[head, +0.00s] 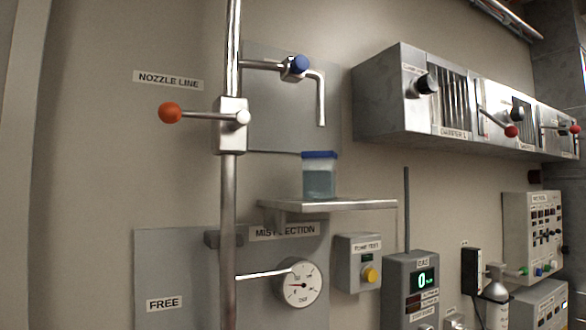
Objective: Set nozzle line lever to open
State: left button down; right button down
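The nozzle line lever (200,115) is a metal rod with an orange-red ball at its left end. It points left, nearly level, from a silver valve block (231,140) on a vertical metal pipe (229,200). A label reading NOZZLE LINE (168,80) is on the wall just above the lever's ball. Neither of my grippers shows in the head view, and nothing touches the lever.
A bent spout with a blue knob (300,64) branches right from the pipe, above a blue-lidded container (320,176) on a shelf (330,204). A gauge (298,283) sits lower. Metal cabinets (385,95) with red-ball levers stick out at right. The wall left of the lever is clear.

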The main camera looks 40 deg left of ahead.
aim_at(170, 112)
jog(key=u, duration=1.65)
